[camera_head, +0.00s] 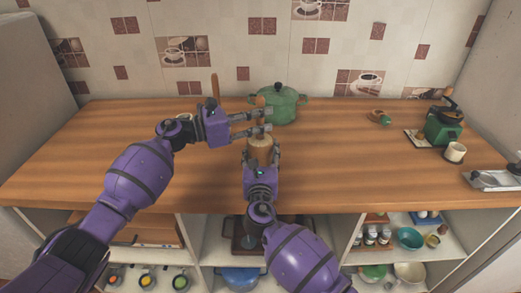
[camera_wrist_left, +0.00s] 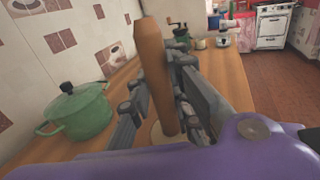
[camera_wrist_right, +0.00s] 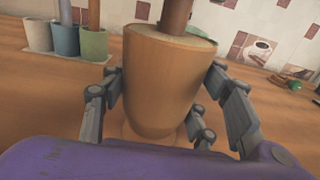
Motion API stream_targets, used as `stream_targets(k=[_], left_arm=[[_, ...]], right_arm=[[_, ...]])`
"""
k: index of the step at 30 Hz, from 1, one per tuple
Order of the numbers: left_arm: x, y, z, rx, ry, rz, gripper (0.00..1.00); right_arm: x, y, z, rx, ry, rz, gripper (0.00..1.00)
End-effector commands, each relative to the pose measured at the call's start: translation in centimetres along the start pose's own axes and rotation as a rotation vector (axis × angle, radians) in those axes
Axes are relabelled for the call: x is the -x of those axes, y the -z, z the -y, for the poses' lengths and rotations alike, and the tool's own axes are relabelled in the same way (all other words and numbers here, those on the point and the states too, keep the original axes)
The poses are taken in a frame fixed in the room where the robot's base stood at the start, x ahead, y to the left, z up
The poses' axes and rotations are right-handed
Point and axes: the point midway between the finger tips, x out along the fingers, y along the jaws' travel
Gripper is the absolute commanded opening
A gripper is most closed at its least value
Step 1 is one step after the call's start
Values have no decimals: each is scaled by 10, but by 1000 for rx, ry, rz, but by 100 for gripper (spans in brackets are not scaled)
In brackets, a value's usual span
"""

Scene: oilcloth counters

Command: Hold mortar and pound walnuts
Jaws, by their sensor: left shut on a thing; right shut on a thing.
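The wooden mortar (camera_head: 260,152) stands on the wooden counter (camera_head: 120,150). In the right wrist view the mortar (camera_wrist_right: 165,85) is large and upright, with the fingers of my right gripper (camera_wrist_right: 160,120) on both sides of it. My right gripper (camera_head: 262,160) is shut on the mortar. The wooden pestle (camera_wrist_left: 155,75) stands nearly upright in the left wrist view, and my left gripper (camera_wrist_left: 165,105) is shut on it. In the right wrist view the pestle (camera_wrist_right: 175,16) goes down into the mortar's mouth. My left gripper (camera_head: 262,122) is just above the mortar. Walnuts inside are hidden.
A green lidded pot (camera_head: 284,104) stands behind the mortar. A green grinder (camera_head: 443,126), a cream cup (camera_head: 455,152) and a metal tray (camera_head: 490,181) are at the right. Small pots (camera_wrist_right: 65,40) stand on the far left side. Open shelves lie below the counter's front edge.

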Motion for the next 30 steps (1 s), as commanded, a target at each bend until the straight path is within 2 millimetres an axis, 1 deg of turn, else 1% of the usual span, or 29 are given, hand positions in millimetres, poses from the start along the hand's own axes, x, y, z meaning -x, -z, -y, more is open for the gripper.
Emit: stream_targets(k=[3,24,30], left_arm=[[0,-14,0,-5,1,0,0],[0,-84,0,-3,0,1,0],[0,-97,0,-1,0,1,0]], right_arm=[[0,2,1,2,2,-4,22],[0,2,1,2,2,-4,22],[0,2,1,2,2,-4,22]])
